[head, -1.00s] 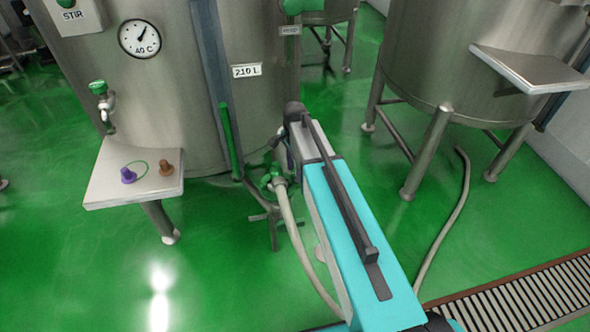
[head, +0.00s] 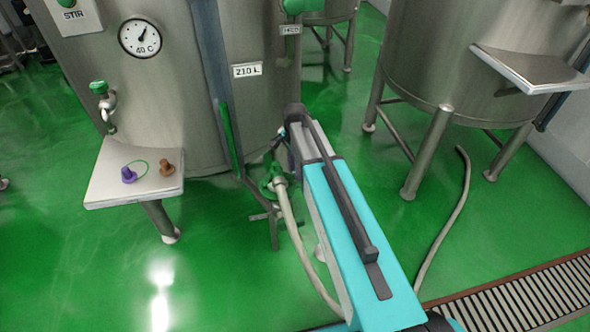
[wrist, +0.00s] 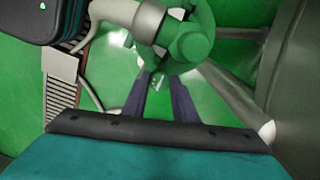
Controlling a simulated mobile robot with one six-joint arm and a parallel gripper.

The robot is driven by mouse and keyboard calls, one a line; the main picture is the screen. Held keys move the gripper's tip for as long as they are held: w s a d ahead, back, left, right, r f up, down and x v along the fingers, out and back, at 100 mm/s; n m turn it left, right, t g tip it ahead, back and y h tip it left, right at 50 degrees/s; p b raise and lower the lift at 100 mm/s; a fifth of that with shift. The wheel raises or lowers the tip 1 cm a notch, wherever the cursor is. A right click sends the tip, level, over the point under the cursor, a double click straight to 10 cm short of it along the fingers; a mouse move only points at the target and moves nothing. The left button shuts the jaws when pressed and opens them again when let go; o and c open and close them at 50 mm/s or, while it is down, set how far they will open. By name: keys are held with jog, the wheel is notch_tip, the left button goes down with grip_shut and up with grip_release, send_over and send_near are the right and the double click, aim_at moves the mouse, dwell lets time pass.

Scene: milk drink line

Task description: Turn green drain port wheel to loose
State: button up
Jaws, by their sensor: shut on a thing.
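The green drain port wheel (wrist: 192,45) is at the top middle of the wrist view, beside a grey pipe fitting. In the head view the green drain fitting (head: 268,181) sits low at the front of the large steel tank (head: 185,85), with a pale hose running from it. My gripper (wrist: 163,84) shows as two dark fingers in the wrist view, shut on a small green part at the near edge of the wheel. The fingertip contact is small and partly hidden. In the head view my arm covers the fingers and part of the fitting.
A steel shelf (head: 107,183) left of the drain holds a purple plug (head: 129,175) and a brown plug (head: 166,168). A second tank (head: 425,60) stands on legs to the right. A pale hose (head: 452,222) and a floor grate (head: 530,291) lie right of my arm.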

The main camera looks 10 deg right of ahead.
jog(key=n+p, duration=0.1)
jog(key=n, duration=1)
jog(key=shift+n+p, duration=0.3)
jog(key=n, duration=0.6)
jog(key=shift+d, duration=0.1)
jog(key=n, duration=0.6)
jog(key=shift+p, duration=0.35)
jog(key=o, duration=1)
jog(key=shift+o, duration=0.2)
